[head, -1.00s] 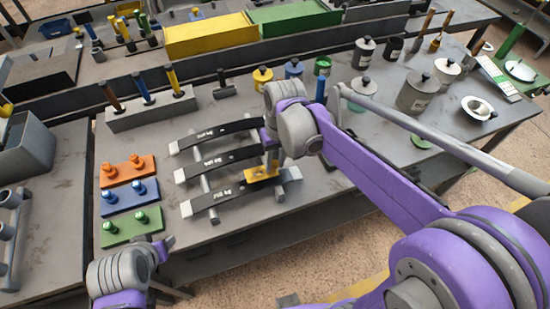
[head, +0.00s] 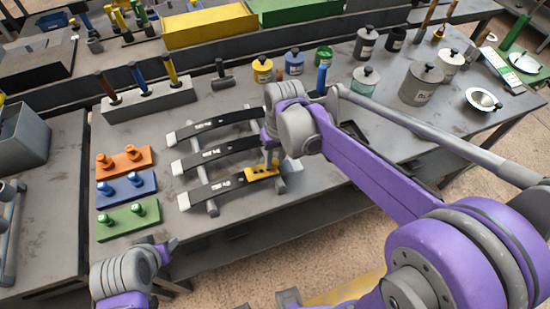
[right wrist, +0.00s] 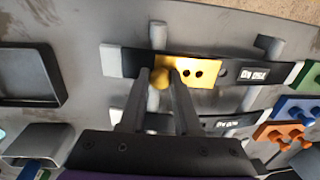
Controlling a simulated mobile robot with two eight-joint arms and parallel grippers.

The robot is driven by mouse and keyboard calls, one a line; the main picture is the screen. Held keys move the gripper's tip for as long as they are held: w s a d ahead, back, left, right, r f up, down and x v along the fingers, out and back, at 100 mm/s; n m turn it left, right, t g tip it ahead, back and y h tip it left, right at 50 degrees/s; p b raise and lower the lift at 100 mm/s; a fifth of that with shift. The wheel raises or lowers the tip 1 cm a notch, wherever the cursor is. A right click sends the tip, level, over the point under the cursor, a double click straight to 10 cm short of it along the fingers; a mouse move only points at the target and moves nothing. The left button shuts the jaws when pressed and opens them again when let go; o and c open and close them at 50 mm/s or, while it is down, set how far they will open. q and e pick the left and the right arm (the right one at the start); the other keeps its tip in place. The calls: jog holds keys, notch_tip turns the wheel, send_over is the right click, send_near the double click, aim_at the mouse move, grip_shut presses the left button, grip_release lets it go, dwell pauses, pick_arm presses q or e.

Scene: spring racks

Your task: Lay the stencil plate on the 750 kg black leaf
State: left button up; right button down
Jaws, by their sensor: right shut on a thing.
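The yellow stencil plate (head: 262,172) has dark holes and a round knob. It lies on or just above the right part of the nearest black leaf (head: 215,188), roughly in line with it; a small gap cannot be ruled out. My right gripper (head: 270,155) is shut on the plate's knob. In the right wrist view the plate (right wrist: 200,72) spans the leaf beside its white label, and the gripper's fingers (right wrist: 160,78) flank the knob. The label's figures are too small to read surely. My left gripper (head: 168,245) hangs empty at the near edge; its opening is unclear.
Two more black leaves (head: 208,152) (head: 212,126) lie behind on the same grey rack (head: 209,205). Orange (head: 126,160), blue (head: 128,188) and green (head: 129,220) pegged plates lie left. A block with upright tools (head: 150,102) and several canisters stand behind.

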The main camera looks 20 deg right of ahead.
pick_arm(q)
jog(key=shift+s+f, duration=0.1)
jog(key=shift+f, duration=0.2)
pick_arm(e)
jog(key=shift+f, duration=0.35)
jog(key=shift+c, duration=0.3)
grip_release()
pick_arm(q)
jog(key=shift+r, duration=0.1)
pick_arm(e)
jog(key=shift+r, duration=0.1)
jog(key=shift+r+p, duration=1.6)
jog(key=shift+r, duration=1.9)
pick_arm(q)
jog(key=r, duration=0.1)
jog(key=w+r, duration=0.1)
jog(key=r, duration=0.1)
jog(key=w+r, duration=0.1)
jog(key=r, duration=0.1)
jog(key=shift+w, duration=0.2)
jog(key=shift+s, duration=0.1)
